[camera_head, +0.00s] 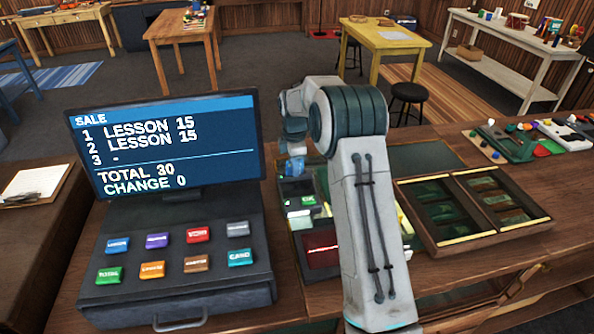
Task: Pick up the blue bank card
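My gripper (292,166) points down beyond the till screen, left of my forearm, above a dark card terminal. It is small and partly turned away, so its fingers cannot be made out. Light blue shows at its tip; I cannot tell whether that is part of the gripper or a card. No blue bank card can be clearly picked out elsewhere on the counter (285,300). My arm hides part of the counter behind it. The card terminal (300,205) has a pale screen and a green key, and lies just below the gripper.
A till (180,225) with coloured keys and a sale screen (165,145) stands at left. A dark red item (321,246) lies beside my arm. A wooden cash tray (471,237) with banknotes is at right. Picks and small goods (515,143) crowd the far right.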

